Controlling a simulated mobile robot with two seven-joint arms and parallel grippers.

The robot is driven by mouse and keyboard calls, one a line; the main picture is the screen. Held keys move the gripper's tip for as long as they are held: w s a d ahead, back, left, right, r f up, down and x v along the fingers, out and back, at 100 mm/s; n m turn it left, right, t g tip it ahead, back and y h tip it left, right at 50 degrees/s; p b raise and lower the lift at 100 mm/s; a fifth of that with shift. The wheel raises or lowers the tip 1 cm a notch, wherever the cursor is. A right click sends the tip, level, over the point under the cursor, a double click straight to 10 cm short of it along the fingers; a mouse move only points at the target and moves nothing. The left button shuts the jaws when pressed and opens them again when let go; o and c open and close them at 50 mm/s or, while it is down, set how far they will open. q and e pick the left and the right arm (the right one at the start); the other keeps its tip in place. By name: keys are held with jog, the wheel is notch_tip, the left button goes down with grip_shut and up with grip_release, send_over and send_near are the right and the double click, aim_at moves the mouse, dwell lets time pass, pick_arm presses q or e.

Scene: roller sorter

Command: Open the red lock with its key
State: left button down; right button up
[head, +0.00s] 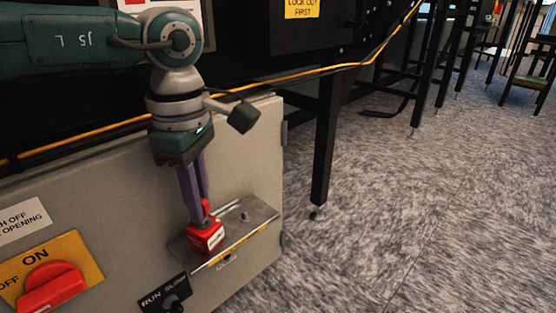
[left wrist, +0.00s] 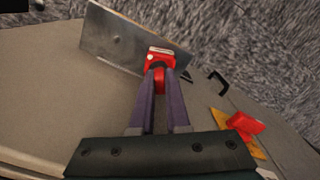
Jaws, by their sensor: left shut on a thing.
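The red lock (head: 207,238), a small red block with a white label, sits at a metal plate (head: 258,214) on the grey cabinet's front. In the left wrist view the lock (left wrist: 160,54) shows just beyond my fingertips. My left gripper (head: 200,212) reaches down to it with its purple fingers close together. Between the fingertips is a narrow red piece, which looks like the head of the red key (left wrist: 158,78). It meets the lock; how deep the key sits is hidden. In the left wrist view my left gripper (left wrist: 160,84) is shut on this piece. My right gripper is not in view.
The grey cabinet (head: 120,225) carries a red ON/OFF switch handle (head: 50,287) and a small black selector knob (head: 172,302). A yellow cable (head: 340,66) runs above it. A black frame leg (head: 325,150) stands to the right.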

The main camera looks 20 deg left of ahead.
pick_arm(q)
jog(key=shift+r+p, duration=2.1)
jog(key=shift+r, duration=0.4)
